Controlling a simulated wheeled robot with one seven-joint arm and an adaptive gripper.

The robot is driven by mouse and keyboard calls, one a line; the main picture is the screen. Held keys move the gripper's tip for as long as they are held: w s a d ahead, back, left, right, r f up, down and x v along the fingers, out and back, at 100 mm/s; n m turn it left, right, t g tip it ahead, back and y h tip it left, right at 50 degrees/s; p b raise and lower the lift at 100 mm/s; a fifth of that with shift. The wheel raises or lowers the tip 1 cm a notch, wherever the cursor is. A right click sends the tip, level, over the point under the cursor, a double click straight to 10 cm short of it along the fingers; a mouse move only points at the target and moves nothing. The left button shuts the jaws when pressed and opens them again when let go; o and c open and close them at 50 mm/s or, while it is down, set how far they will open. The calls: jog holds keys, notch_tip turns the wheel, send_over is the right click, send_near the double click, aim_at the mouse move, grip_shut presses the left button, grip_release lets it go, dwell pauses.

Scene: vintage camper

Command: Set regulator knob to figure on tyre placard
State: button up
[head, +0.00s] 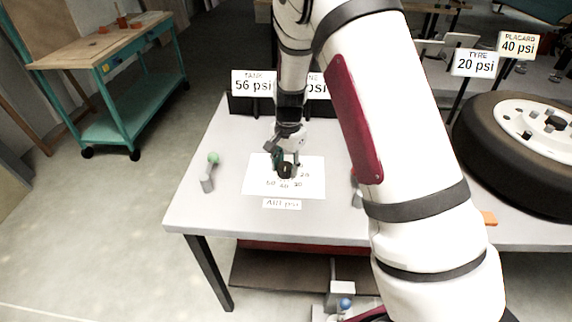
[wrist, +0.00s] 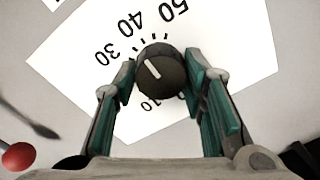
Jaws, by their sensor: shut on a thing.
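The regulator knob (wrist: 165,75) is dark and round, with a white pointer line on its upper left. The line points roughly toward the 30 on the white dial sheet (wrist: 235,60). Printed 30, 40 and 50 show there; the left finger covers part of the scale. My gripper (wrist: 165,92) is shut on the knob, one green-padded finger on each side. In the head view my gripper (head: 287,163) is down at the knob (head: 285,172). The placard sign (head: 518,45) reads 40 psi. The tyre sign (head: 475,63) in front of it reads 20 psi.
A green-balled lever (head: 213,160) stands left of the dial. A red ball (wrist: 18,155) shows in the wrist view. The tyre (head: 520,140) lies at right.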

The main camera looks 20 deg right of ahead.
aim_at(287, 167)
dwell(0.4)
jog(key=o, duration=1.2)
jog(key=shift+r, duration=0.1)
jog(key=r, duration=1.1)
jog(key=shift+s+d+r, duration=0.15)
jog(key=shift+s+r, duration=0.1)
jog(key=shift+r, duration=0.15)
